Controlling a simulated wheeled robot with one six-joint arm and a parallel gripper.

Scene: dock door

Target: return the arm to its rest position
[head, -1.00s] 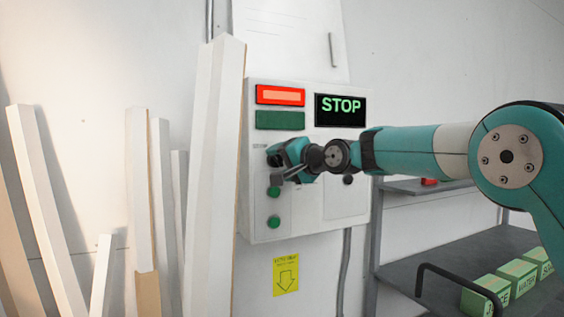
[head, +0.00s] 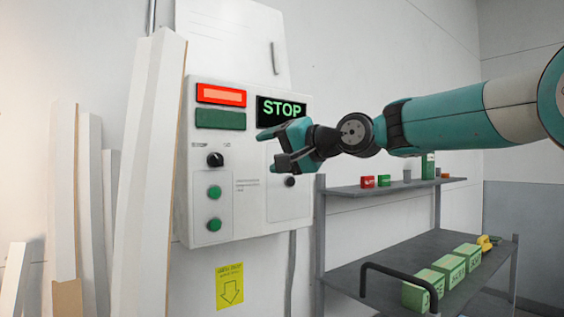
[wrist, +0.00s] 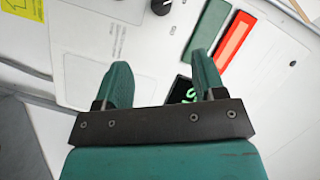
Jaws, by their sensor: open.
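My arm reaches in from the right in the head view, in teal and grey. My gripper (head: 268,148) is in front of the right half of the white control panel (head: 250,222), just below the lit STOP display (head: 282,109). Its fingers point left and hold nothing. In the wrist view my gripper (wrist: 160,75) shows two teal fingers spread apart, with the panel face (wrist: 85,65) behind them. The panel carries a lit red lamp (head: 221,94), a dark green plate (head: 220,119), a black knob (head: 215,160) and green buttons (head: 214,192).
White boards (head: 150,180) lean on the wall at the left, close to the panel. A grey shelf unit (head: 390,187) stands at the right below my arm, with green boxes (head: 421,292) on its lower deck. A yellow arrow sign (head: 229,287) hangs under the panel.

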